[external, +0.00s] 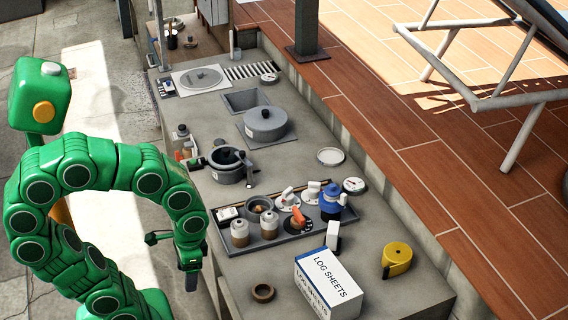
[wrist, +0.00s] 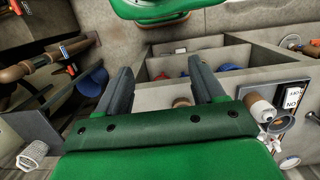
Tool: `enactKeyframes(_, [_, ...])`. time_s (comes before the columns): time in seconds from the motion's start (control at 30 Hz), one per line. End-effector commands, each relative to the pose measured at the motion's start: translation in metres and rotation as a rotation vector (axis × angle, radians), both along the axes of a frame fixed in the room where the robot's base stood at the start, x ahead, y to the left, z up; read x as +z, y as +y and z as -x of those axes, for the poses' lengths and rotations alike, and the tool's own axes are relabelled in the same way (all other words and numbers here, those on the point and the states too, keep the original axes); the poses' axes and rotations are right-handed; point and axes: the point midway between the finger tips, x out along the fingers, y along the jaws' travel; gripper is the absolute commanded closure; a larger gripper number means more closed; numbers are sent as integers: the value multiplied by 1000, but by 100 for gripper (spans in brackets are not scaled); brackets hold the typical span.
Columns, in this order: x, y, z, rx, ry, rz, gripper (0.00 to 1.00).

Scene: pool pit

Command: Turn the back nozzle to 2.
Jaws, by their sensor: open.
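My gripper (external: 190,272) hangs low at the left side of the concrete counter, away from the tray of fittings. In the wrist view my gripper (wrist: 160,68) is open, with nothing between its two dark fingers. Two white nozzle-like fittings stand on round pale bases in the tray: a nearer one (external: 287,195) and one farther right (external: 313,188). I cannot tell for sure which is the back nozzle, and any numbers on them are too small to read.
The dark tray (external: 249,244) also holds jars, an orange-handled valve (external: 298,217) and a blue-topped fitting (external: 331,196). A log sheets box (external: 329,284) and yellow tape measure (external: 397,257) stand nearby. A lidded pot (external: 265,122) is farther back. Brown pipes (wrist: 38,63) show in the wrist view.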

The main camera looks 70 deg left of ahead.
Motion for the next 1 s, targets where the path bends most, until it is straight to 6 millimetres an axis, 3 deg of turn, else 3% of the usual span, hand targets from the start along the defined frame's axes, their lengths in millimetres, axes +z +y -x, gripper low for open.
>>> enactKeyframes(0.57, [38, 31, -133, 204, -29, -16, 30])
enactKeyframes(1.0, [50, 76, -240, 377, -57, -28, 30])
